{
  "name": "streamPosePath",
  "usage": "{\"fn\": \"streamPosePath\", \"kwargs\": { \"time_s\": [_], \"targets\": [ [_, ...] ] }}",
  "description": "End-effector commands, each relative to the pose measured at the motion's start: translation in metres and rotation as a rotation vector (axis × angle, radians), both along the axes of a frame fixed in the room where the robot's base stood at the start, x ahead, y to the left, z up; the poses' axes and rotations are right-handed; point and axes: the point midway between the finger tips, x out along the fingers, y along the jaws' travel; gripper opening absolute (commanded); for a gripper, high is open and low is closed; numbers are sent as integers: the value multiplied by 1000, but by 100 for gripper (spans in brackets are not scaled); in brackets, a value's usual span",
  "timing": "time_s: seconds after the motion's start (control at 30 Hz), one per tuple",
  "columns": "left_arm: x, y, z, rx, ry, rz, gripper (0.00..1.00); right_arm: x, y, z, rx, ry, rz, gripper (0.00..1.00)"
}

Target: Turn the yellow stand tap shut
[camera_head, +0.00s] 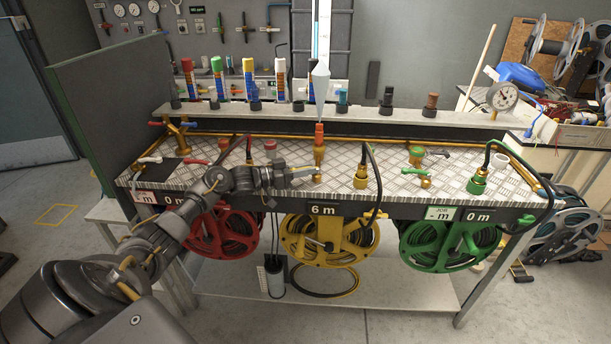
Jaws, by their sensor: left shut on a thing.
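The yellow reel (303,238), marked 6 m, hangs at the middle of the bench front. Behind it on the checkered metal top stands a brass tap (317,179), small in the view. My left gripper (300,173) reaches in from the left and is shut at this tap, apparently on its lever; the lever is mostly hidden by the fingers. Just behind rises a brass nozzle (319,156) with an orange top (319,132). A pale translucent cone (320,85) stands above it. My right gripper is not in view.
A red reel (226,232) hangs at left and a green reel (440,239) at right. A brass hose fitting (361,178) with a black hose stands right of the tap. A rear shelf (450,119) holds nozzles.

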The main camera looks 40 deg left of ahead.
Motion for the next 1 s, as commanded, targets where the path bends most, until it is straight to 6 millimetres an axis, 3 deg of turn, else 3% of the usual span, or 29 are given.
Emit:
{"fn": "streamPosePath", "kwargs": {
  "time_s": [0.47,0.5,0.6,1.0],
  "targets": [
    [1,1,2,-1,-5,-10,0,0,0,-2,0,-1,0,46],
    [1,1,2,-1,-5,-10,25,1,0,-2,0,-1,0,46],
    [1,1,2,0,-4,-11,35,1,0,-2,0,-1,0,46],
    [1,0,10,0,-4,-12,35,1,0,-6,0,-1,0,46]
  ]
}}
